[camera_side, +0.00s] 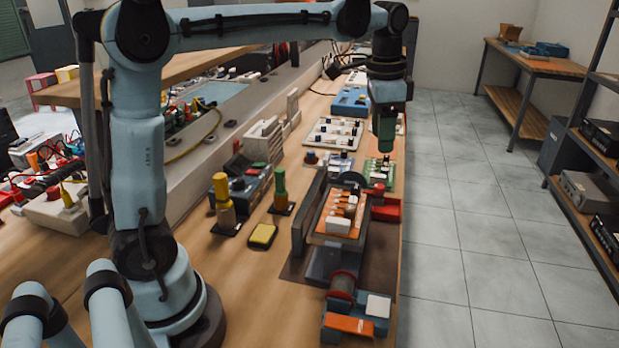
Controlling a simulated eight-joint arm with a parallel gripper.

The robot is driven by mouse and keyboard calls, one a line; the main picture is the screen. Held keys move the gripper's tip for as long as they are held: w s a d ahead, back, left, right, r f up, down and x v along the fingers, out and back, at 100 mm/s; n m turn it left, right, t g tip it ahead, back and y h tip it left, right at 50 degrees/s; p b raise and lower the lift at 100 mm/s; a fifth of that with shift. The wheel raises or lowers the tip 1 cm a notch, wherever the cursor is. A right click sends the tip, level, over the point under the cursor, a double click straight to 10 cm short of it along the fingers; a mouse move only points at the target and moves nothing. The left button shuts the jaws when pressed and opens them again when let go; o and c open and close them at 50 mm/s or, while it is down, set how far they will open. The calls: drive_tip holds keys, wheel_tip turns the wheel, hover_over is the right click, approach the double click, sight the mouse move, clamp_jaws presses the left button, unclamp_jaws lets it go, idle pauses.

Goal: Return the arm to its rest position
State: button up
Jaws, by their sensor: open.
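My arm stands on the left of the wooden bench and reaches across the top of the picture. My gripper (385,135) hangs pointing down over the right side of the bench. It is open, and I see nothing held in it. Below and in front of it, an orange board with white parts (340,215) sits in a dark fixture (312,222). The gripper appears apart from the small boards beneath it, though its exact height above them is hard to tell.
A yellow-topped post (222,200), a green-topped post (281,190) and a yellow pad (262,236) stand between my base and the fixture. A red spool (342,285) is at the front. Small boards (336,133) line the bench behind. Open floor (465,200) lies right.

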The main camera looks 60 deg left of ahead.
drive_tip(key=s+d+f+n+t, duration=0.1)
drive_tip(key=s+f+n+t, duration=0.1)
drive_tip(key=s+f, duration=0.1)
drive_tip(key=s+d+f+n+t, duration=0.1)
drive_tip(key=s+f+n+t, duration=0.1)
drive_tip(key=s, duration=0.4)
drive_tip(key=s+d+f+n+t, duration=0.1)
drive_tip(key=s+f+n+t, duration=0.1)
drive_tip(key=s, duration=0.3)
drive_tip(key=shift+d+f, duration=0.35)
drive_tip(key=shift+f, duration=0.5)
drive_tip(key=shift+o, duration=0.5)
drive_tip(key=shift+w, duration=0.1)
